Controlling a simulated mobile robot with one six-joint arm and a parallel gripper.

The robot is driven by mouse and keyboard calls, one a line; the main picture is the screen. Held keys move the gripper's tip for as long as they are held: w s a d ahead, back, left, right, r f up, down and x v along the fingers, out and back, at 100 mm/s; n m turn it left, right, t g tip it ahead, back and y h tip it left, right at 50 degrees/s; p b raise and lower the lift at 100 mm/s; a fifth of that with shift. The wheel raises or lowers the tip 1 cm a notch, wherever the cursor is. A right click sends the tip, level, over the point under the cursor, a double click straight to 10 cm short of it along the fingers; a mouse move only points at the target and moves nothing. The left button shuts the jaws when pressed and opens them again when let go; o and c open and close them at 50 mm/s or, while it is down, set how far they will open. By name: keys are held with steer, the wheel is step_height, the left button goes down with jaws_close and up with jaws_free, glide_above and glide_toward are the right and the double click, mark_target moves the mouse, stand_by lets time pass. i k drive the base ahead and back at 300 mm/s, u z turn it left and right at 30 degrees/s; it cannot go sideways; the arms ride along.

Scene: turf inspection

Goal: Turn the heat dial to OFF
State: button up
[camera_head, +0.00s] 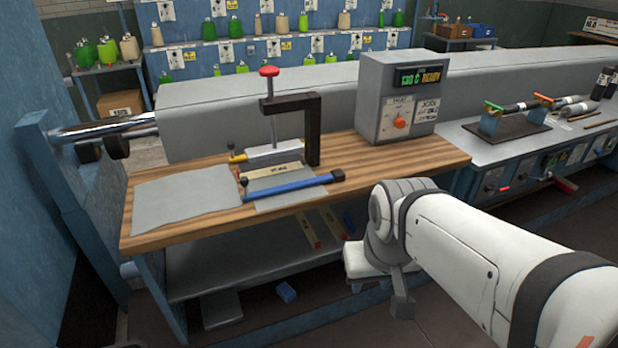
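The heat dial (400,122) is an orange knob on the front of a grey control box (368,88) at the back right of the wooden bench. Its pointer setting is too small to read for certain. A green lit display (419,77) above it seems to read "130 C READY". My gripper (402,303) is low in front of the bench's front edge, below and well apart from the dial. My arm comes in from the lower right. The fingers are partly hidden by the wrist, so I cannot tell their opening.
The wooden bench (420,158) holds a grey sheet (185,203), a dark press frame with a red knob (269,71) and a blue bar (290,188). A metal side table (475,150) with tools adjoins on the right. Bare wood lies in front of the box.

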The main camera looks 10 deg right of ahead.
mark_target(399, 122)
steer(key=k, duration=0.55)
steer(key=z, duration=0.3)
steer(key=i, duration=1.55)
steer(key=u, duration=0.65)
